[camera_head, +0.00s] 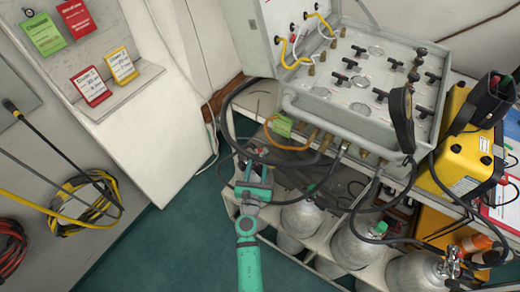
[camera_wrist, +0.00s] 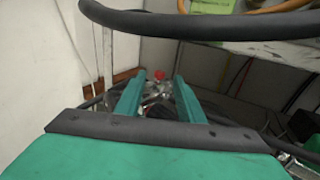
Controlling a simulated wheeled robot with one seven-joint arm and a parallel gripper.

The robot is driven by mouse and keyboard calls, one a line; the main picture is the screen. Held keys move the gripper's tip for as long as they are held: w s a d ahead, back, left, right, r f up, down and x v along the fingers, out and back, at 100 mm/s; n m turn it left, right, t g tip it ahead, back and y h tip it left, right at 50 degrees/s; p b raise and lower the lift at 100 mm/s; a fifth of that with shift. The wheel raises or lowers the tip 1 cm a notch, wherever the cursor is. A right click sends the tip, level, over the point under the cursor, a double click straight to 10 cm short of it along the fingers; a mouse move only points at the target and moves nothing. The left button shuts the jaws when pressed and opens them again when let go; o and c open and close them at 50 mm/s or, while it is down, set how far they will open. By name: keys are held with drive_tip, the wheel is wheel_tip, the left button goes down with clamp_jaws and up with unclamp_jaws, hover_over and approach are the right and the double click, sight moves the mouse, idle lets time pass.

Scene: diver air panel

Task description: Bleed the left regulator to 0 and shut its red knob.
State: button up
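My gripper (camera_head: 254,176) is teal and reaches toward the left end of the cylinder rack. In the wrist view its two fingers (camera_wrist: 160,82) stand apart, with a gap between them. A small red knob (camera_wrist: 159,75) shows beyond the fingertips, in line with that gap. Metal regulator parts (camera_wrist: 155,90) sit just below the knob, partly hidden by my gripper. I cannot tell whether the fingers touch anything. No gauge reading for this regulator is legible.
A dark hose (camera_wrist: 200,25) arches across the wrist view close above my fingers. The grey valve panel (camera_head: 365,75) stands above the rack. Grey cylinders (camera_head: 302,218) stand below it. A yellow case (camera_head: 466,150) is at the right. Green floor (camera_head: 175,235) is clear at lower left.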

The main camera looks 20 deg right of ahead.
sight(260, 152)
drive_tip(key=shift+x, duration=3.2)
clamp_jaws()
